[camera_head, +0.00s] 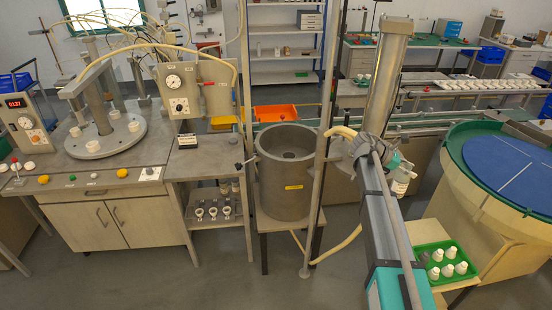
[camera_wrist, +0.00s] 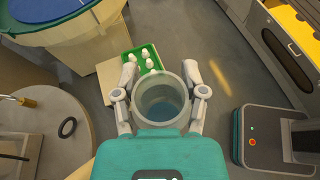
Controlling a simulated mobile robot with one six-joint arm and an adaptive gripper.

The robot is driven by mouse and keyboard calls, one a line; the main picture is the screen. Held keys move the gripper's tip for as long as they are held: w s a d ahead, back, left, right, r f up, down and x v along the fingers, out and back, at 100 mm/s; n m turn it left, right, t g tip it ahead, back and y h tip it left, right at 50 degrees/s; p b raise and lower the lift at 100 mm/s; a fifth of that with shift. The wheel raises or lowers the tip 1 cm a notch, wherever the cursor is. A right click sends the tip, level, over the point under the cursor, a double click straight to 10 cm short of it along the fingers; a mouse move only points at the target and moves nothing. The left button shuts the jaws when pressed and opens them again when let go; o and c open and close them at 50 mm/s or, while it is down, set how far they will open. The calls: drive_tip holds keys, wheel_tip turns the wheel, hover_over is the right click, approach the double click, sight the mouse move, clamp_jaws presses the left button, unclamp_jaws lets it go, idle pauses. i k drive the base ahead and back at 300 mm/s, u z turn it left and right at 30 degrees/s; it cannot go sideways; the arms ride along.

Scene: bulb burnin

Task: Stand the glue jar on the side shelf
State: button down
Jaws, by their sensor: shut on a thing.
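The glue jar (camera_wrist: 160,118) is an open-topped, pale round jar with blue inside. My gripper (camera_wrist: 163,92) is shut on it, one finger on each side, in the wrist view. In the head view the jar (camera_head: 399,187) is small and white with a label, held in the air below my gripper (camera_head: 402,168), right of the grey pot. A side unit left of the pot has a mostly clear top (camera_head: 203,163) and a lower shelf (camera_head: 226,222) holding several small cups. I cannot tell which level is the side shelf.
The grey pot (camera_head: 285,190) and an upright pole (camera_head: 322,150) stand between my gripper and the side unit. Floor in front of the bench is clear.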

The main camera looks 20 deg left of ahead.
sight(220, 162)
drive_tip(key=u, duration=0.1)
drive_tip(key=i, duration=0.25)
drive_tip(key=u, duration=1.3)
drive_tip(key=i, duration=1.6)
drive_tip(key=z, duration=0.35)
